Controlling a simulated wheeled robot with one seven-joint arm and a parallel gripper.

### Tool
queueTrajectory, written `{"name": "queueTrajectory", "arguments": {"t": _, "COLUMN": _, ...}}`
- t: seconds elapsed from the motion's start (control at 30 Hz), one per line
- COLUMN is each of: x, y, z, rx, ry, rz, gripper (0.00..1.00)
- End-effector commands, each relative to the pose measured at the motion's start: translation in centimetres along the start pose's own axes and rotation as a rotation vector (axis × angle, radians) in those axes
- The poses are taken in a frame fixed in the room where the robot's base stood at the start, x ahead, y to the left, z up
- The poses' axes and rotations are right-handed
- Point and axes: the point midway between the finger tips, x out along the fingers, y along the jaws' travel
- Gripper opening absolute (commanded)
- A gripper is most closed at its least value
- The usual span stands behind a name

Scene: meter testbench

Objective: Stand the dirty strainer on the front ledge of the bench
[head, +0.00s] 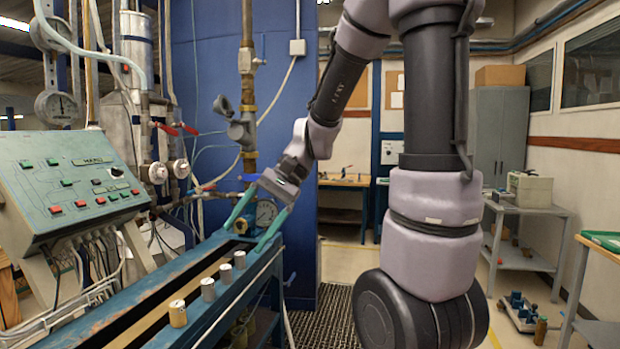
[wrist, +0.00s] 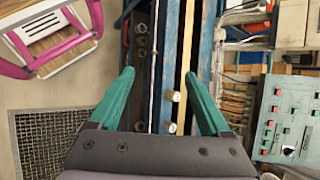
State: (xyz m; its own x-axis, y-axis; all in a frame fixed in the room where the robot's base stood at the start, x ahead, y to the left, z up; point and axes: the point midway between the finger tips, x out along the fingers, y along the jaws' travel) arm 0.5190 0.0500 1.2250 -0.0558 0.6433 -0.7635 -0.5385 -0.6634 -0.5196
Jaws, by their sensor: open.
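Several small cylinders stand upright in a row along the front ledge of the blue bench (head: 235,298) in the head view. The nearest cylinder (head: 178,313) is tan-brown; the others, such as this one (head: 208,289), are grey-silver. I cannot tell for certain which, if any, is the dirty strainer. My gripper (head: 244,238) has green fingers, spread apart and empty, over the bench's far end beyond the row. In the wrist view my gripper (wrist: 159,75) is open above the bench, with two pale cylinders (wrist: 175,96) (wrist: 172,127) showing below, between the fingers.
A control panel (head: 80,185) with buttons stands left of the bench. Pipes with red-handled valves and a round gauge (head: 266,213) rise behind its far end. A floor grate (head: 322,315) lies right of it. A pink-framed item (wrist: 50,40) is at the wrist view's upper left.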

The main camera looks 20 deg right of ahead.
Motion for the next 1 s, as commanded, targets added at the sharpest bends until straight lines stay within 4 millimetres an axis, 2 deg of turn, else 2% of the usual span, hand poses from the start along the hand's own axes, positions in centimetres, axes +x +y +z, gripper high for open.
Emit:
{"name": "queueTrajectory", "arguments": {"t": 0.03, "x": -1.6, "y": 0.5, "z": 0.7, "rx": -0.058, "ry": 0.084, "rz": 0.026, "gripper": 0.81}}
{"name": "queueTrajectory", "arguments": {"t": 0.3, "x": -9.5, "y": 3.4, "z": 2.7, "rx": -0.285, "ry": 0.526, "rz": 0.138, "gripper": 0.81}}
{"name": "queueTrajectory", "arguments": {"t": 0.5, "x": -13.5, "y": 4.3, "z": 3.8, "rx": -0.376, "ry": 0.745, "rz": 0.163, "gripper": 0.81}}
{"name": "queueTrajectory", "arguments": {"t": 0.67, "x": -14.5, "y": 4.6, "z": 4.1, "rx": -0.398, "ry": 0.8, "rz": 0.168, "gripper": 0.81}}
{"name": "queueTrajectory", "arguments": {"t": 1.0, "x": -14.5, "y": 4.6, "z": 4.1, "rx": -0.398, "ry": 0.8, "rz": 0.168, "gripper": 0.81}}
